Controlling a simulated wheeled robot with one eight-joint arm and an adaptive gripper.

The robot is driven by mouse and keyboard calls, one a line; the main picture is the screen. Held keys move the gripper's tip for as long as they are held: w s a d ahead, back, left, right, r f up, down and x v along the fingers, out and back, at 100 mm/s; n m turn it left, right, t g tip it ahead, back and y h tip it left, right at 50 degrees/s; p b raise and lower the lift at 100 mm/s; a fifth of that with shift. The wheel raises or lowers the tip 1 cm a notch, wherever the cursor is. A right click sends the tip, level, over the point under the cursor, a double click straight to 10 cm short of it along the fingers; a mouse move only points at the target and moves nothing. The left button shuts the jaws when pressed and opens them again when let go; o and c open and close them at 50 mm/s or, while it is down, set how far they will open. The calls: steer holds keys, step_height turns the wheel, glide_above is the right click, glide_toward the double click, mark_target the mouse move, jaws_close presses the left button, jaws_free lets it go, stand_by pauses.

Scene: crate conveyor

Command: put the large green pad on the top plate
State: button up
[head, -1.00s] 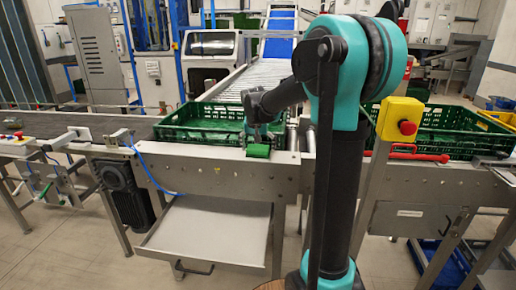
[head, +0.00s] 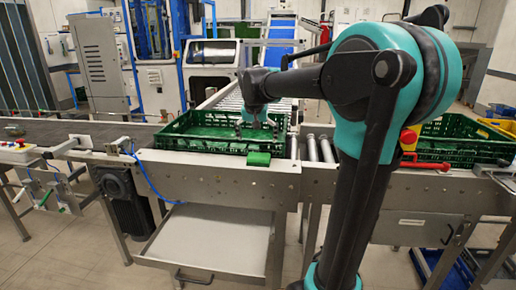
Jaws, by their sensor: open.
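The green pad (head: 258,158), a small block in this view, sits at the top edge of the steel conveyor frame (head: 215,171), in front of the near right corner of a green crate. I cannot tell for certain which surface is the top plate; the pad seems to rest on the frame's flat top. My gripper (head: 257,131) points down above and behind the pad, over the crate's right part. Its fingers are apart with nothing visible between them, and a gap shows between them and the pad.
The green crate (head: 180,144) stands on the conveyor behind the pad. Bare rollers (head: 318,147) lie to its right, then another green crate (head: 448,152). A red handle (head: 425,166) lies along the right frame. A grey tray (head: 205,240) juts out below.

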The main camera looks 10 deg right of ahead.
steer(key=s+d+f+n, duration=0.1)
steer(key=s+d+f, duration=0.1)
steer(key=s+f, duration=1)
steer(key=s+d+f+n+y, duration=0.1)
steer(key=s+d+f+n, duration=0.1)
steer(key=s+f, duration=1)
steer(key=s+d, duration=0.1)
steer(key=s, duration=0.2)
steer(key=shift+s+f+n, duration=0.3)
steer(key=shift+s, duration=0.05)
